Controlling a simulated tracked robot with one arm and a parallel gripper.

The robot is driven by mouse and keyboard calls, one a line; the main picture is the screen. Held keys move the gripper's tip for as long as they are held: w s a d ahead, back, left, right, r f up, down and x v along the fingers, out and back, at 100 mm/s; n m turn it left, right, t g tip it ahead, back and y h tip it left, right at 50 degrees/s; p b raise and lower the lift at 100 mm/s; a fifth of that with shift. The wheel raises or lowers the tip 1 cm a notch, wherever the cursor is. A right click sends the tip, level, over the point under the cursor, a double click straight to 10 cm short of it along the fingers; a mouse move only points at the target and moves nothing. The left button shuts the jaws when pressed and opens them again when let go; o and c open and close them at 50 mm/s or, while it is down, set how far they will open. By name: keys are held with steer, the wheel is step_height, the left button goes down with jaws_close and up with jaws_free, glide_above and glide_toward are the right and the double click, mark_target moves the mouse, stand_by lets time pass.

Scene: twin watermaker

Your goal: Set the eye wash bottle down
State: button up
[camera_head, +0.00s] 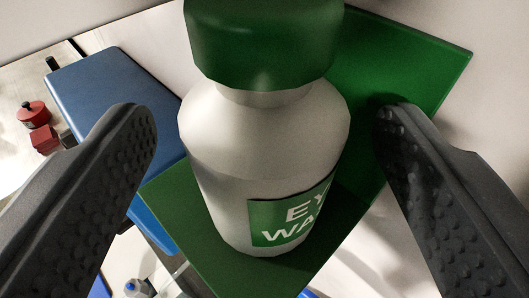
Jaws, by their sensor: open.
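The eye wash bottle (255,150) is white with a green cap (262,40) and a green label that reads "EY" and "WA" in part. It stands upright on a green plate or shelf (420,55), with its base resting on the green surface as far as I can see. My gripper (262,150) is open, with one dark, dimpled finger on each side of the bottle. Gaps show between both fingers and the bottle's sides. The bottle hides the middle of the green surface.
A blue box (110,85) lies to the left, behind my left finger. Red parts (38,125) sit on a pale surface at the far left. A small blue-capped item (137,287) is below at the bottom left. A pale wall is behind the green surface.

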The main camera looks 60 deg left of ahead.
steer(key=b+v, duration=0.1)
steer(key=v, duration=1.1)
